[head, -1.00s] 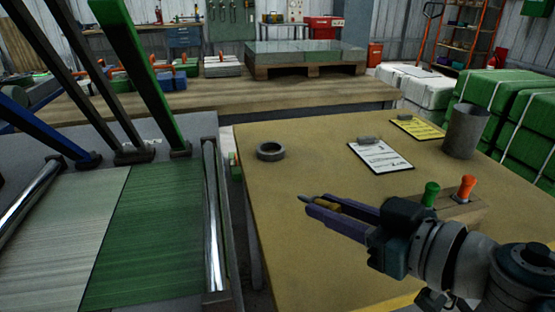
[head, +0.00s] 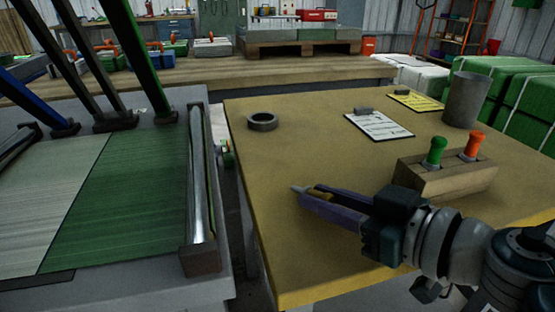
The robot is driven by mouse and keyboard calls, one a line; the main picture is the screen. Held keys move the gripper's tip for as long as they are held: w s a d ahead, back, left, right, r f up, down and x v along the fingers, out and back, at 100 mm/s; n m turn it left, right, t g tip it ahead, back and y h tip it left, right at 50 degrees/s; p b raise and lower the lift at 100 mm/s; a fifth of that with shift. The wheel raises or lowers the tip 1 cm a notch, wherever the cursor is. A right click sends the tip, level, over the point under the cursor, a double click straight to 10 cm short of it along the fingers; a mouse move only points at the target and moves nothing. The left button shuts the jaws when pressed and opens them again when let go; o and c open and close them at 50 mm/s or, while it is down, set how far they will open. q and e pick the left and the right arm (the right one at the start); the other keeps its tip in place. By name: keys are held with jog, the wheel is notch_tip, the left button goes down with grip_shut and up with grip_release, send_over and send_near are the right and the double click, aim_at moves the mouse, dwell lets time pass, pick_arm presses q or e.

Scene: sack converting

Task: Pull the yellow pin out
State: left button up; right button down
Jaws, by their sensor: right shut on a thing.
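My right gripper (head: 312,199) is over the front part of the tan table, left of a wooden block (head: 470,184). It is shut on a pin (head: 298,189), whose grey pointed tip sticks out past the dark purple fingers. The fingers hide most of the pin's yellow body. The block holds a green-handled pin (head: 435,151) and an orange-handled pin (head: 473,145), both upright. No yellow handle shows in the block. My left gripper is out of view.
A grey ring (head: 262,122), a white sheet (head: 379,126), a yellow sheet (head: 416,100) and a grey cup (head: 466,100) are on the table. A machine with a metal roller (head: 199,180) stands left, across a gap. The table's middle is clear.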

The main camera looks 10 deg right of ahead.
jog(key=c, duration=0.6)
grip_release()
jog(key=shift+c, duration=0.2)
jog(key=p+v, duration=0.3)
jog(key=v, duration=0.6)
jog(key=shift+s, duration=0.1)
jog(key=shift+s+d+r, duration=0.1)
jog(key=shift+s+d, duration=0.05)
jog(key=shift+s, duration=0.2)
